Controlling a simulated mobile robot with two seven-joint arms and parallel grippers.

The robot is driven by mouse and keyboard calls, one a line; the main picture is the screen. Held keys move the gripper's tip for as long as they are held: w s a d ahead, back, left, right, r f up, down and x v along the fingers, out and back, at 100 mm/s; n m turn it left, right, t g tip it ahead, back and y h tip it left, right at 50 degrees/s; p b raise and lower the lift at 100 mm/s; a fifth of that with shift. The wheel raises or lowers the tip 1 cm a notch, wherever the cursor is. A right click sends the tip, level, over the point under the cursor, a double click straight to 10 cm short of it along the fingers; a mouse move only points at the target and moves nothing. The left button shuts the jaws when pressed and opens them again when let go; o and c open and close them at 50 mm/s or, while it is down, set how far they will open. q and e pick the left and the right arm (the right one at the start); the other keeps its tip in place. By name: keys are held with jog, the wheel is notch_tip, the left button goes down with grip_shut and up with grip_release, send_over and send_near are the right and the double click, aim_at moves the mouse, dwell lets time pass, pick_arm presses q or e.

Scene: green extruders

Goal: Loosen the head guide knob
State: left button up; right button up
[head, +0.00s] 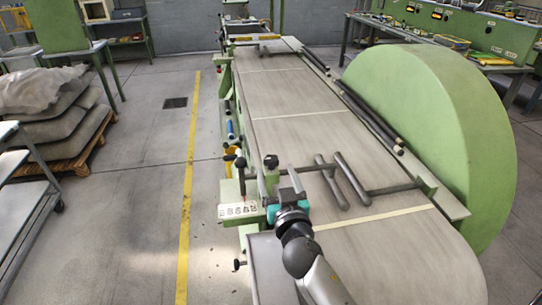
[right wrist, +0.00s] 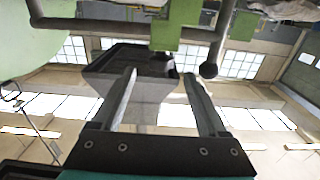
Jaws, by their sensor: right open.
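My right gripper (head: 278,174) is in the head view at the near left edge of the long machine bed, with its two fingers apart. A black knob (head: 271,161) on a green post shows just beyond the fingers, close to their tips. In the right wrist view the open right gripper (right wrist: 158,76) has a dark block-like part (right wrist: 140,60) beyond and between its fingers; I cannot tell whether this is the knob. No contact is clear. Another small dark knob (head: 238,264) sticks out of the machine's near left side. Which knob is the head guide knob is unclear. My left gripper is out of view.
Dark guide bars (head: 348,178) cross the grey bed (head: 290,110) right of the gripper. A large green disc-shaped housing (head: 440,130) stands at the right. The floor by the yellow line (head: 187,190) is clear.

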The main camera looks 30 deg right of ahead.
aim_at(273, 165)
jog(key=x, duration=0.6)
jog(key=shift+w, duration=0.25)
grip_shut()
dwell(0.4)
